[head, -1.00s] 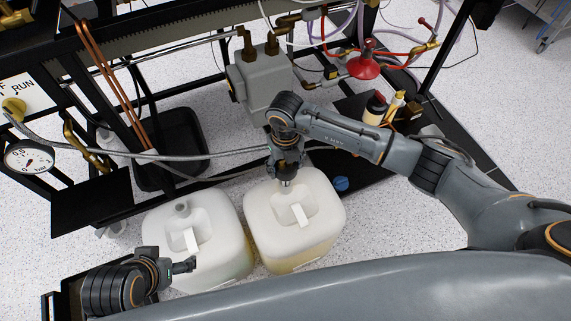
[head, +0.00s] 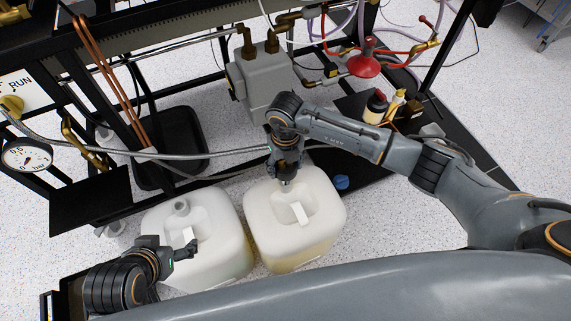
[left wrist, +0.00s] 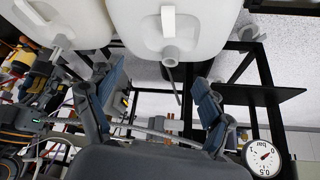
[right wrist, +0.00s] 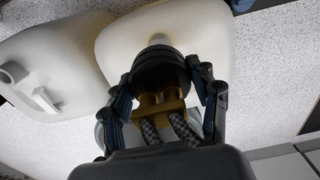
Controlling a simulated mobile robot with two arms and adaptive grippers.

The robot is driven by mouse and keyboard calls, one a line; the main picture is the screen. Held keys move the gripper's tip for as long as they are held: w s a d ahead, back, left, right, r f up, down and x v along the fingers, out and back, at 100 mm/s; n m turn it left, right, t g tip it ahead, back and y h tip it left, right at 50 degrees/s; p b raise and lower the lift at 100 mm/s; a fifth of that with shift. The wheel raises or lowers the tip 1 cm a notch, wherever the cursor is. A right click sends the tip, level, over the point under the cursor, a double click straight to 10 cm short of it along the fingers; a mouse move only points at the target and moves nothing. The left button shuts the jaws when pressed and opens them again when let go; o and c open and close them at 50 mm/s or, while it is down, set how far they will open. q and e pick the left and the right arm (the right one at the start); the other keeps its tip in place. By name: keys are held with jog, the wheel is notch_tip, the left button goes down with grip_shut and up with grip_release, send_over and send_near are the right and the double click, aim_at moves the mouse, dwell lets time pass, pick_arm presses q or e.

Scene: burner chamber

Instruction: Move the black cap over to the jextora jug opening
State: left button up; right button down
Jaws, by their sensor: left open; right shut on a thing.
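Two white jugs stand side by side, the left jug (head: 222,236) and the right jug (head: 325,215); no name is readable on either. My right gripper (head: 286,182) is above the right jug's neck. In the right wrist view it is shut on the black cap (right wrist: 160,68), which has brass fittings and braided hoses. The cap is right by the jug's pale opening (right wrist: 158,38); I cannot tell whether they touch. My left gripper (head: 191,249) is open and empty over the left jug's front part. The left jug's opening (head: 181,206) is uncovered.
A blue round item (head: 341,183) lies on the black base right of the jugs. A grey hose (head: 215,155) crosses behind them. A black frame, a pressure gauge (head: 28,156) and a red funnel-shaped part (head: 364,66) surround the area.

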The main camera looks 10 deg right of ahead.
pick_arm(q)
jog(key=shift+w+d+r+t+b, duration=0.15)
jog(key=shift+w+d+r+t, duration=0.15)
jog(key=shift+w, duration=0.3)
jog(key=shift+w+d+r+t+b, duration=0.1)
jog(key=shift+w+r+t+b, duration=0.2)
jog(key=shift+w, duration=0.35)
jog(key=shift+w+d+r+t+b, duration=0.1)
jog(key=shift+w+d+t, duration=0.1)
jog(key=shift+w+t, duration=0.3)
pick_arm(e)
jog(key=shift+f, duration=0.7)
